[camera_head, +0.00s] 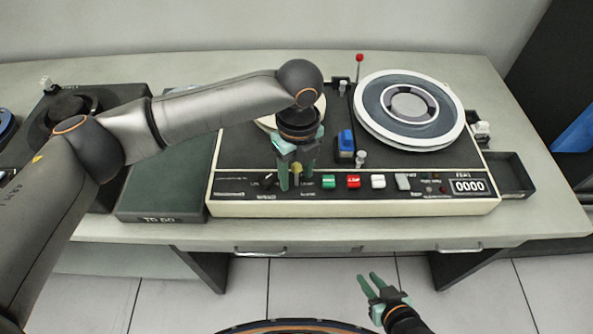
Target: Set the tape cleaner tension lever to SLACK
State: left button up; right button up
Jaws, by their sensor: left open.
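The tape cleaner (340,206) is a cream-edged machine with a dark top on the desk. My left gripper (296,176) is open and points down at the left part of its front panel. A small yellowish piece (296,169) shows between the fingers; I cannot tell whether they touch it. A small dark knob (268,178) is just left of the fingers. A thin lever with a red ball (359,58) stands upright at the back of the deck. The panel lettering is too small to read, so I cannot tell which control is the tension lever. My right gripper (368,284) is open and empty, in front of the desk.
Green (328,181), red (353,181), white (378,181) and grey (403,182) buttons line the panel, with a 0000 counter (468,186) at right. A large reel (408,105) and a blue block (346,141) sit on the deck. A green tray (165,185) is at left.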

pick_arm(q)
jog(key=shift+f, duration=0.1)
grip_shut()
dwell(0.4)
